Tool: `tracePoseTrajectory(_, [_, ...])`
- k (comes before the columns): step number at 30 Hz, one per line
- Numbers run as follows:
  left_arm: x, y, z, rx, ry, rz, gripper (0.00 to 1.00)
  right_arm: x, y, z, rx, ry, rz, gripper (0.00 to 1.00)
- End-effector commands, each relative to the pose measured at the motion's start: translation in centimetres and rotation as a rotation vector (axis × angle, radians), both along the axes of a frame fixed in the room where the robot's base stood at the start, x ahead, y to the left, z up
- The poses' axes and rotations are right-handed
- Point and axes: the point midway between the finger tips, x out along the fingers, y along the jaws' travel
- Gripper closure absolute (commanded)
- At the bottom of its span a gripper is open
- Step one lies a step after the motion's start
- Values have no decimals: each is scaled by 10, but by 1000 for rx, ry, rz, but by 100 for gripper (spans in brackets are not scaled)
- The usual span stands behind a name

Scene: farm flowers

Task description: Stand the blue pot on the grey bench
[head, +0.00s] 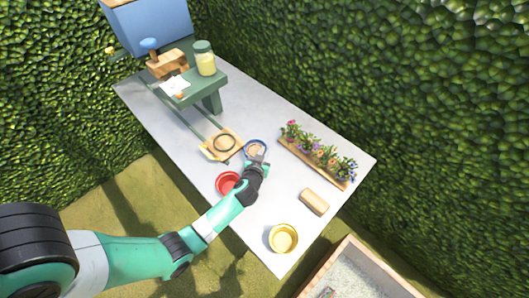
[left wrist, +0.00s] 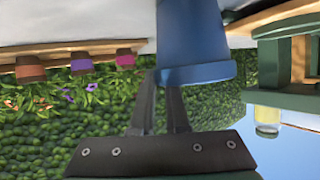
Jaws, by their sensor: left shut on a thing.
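The blue pot (head: 256,143) is over the middle of the grey bench (head: 310,240). Something brown shows inside the pot. My left gripper (head: 258,163) is shut on the pot's near side. In the left wrist view, the picture is upside down and the blue pot (left wrist: 190,40) has its rim towards my fingers (left wrist: 160,95). The pot's base is cut off by the frame edge, so I cannot tell whether it touches the bench. My right gripper is not in view.
A red pot (head: 227,183) stands close to my left wrist. A green stand (head: 205,90) carries a jar (head: 204,60).

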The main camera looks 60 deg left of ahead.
Motion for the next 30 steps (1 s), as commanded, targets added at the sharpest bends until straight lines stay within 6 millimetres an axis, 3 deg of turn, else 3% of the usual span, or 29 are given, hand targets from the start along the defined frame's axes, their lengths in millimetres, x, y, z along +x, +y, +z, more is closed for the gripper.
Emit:
tracePoseTrajectory(1, [0,0,-2,0,0,0,83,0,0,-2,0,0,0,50])
tracePoseTrajectory(6, [0,0,-1,-1,1,0,56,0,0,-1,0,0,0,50])
tracePoseTrajectory(17, [-2,-2,3,0,1,-1,56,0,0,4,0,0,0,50])
tracePoseTrajectory(30, [-61,-66,41,-1,1,-4,56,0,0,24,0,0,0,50])
